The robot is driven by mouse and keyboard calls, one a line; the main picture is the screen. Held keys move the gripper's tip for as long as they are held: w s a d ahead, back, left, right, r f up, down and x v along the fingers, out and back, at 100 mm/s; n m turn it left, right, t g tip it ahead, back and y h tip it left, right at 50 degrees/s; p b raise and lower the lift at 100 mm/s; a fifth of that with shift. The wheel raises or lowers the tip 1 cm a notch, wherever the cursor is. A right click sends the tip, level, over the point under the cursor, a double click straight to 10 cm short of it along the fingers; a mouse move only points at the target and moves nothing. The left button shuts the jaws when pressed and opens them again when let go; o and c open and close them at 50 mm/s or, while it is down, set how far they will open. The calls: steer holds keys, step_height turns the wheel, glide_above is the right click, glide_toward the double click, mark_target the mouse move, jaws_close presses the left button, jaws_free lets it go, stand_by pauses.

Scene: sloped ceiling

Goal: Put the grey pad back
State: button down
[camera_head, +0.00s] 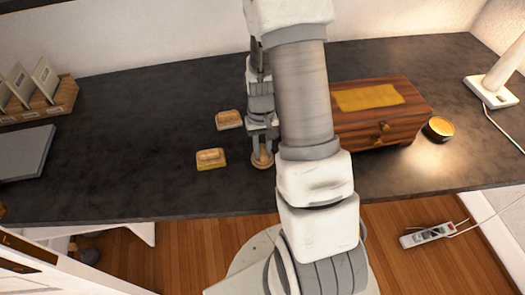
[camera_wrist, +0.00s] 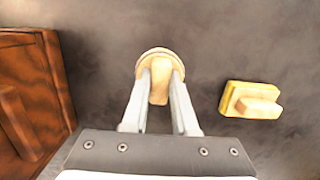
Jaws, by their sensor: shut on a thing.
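My gripper (camera_wrist: 160,88) is shut on the wooden handle of a round, tan-rimmed pad (camera_wrist: 153,54). In the head view this round pad (camera_head: 262,160) is at the gripper's tip, near the front of the dark worktop; I cannot tell whether it touches the surface. A pad with a pale greyish base and wooden grip (camera_head: 229,119) lies to the left of my gripper (camera_head: 262,150), farther back. A yellow-based pad with a wooden grip (camera_head: 210,159) lies nearer the front; it also shows right of the fingers in the wrist view (camera_wrist: 250,100).
A striped wooden drawer box (camera_head: 375,125) with a yellow cloth (camera_head: 368,97) stands right of my arm. A small yellow-filled bowl (camera_head: 438,128) and a lamp base (camera_head: 490,91) are farther right. A card rack (camera_head: 40,100) and grey slab (camera_head: 22,153) are at left. The left-middle worktop is clear.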

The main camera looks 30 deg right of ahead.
steer(key=shift+f, duration=0.25)
steer(key=shift+f, duration=0.15)
steer(key=c, duration=0.7)
jaws_free()
step_height(320, 180, up, 12)
steer(key=w+p, duration=0.1)
step_height(320, 180, up, 10)
steer(key=n+t, duration=0.1)
steer(key=t, duration=0.1)
glide_above(261, 146)
steer(key=s+a, duration=0.3)
steer(key=a, duration=0.2)
steer(key=s+a+r+t, duration=0.1)
steer(key=s+a+r, duration=0.1)
steer(key=s+r, duration=0.1)
steer(key=s+a+r+n+t, duration=0.1)
steer(key=s+a+r+t, duration=0.1)
steer(key=s+r, duration=0.1)
steer(key=s+a+r+n+t, duration=0.1)
steer(key=s+a+r+t, duration=0.1)
steer(key=s+r, duration=0.2)
steer(key=shift+s+r, duration=0.1)
steer(key=shift+s, duration=0.25)
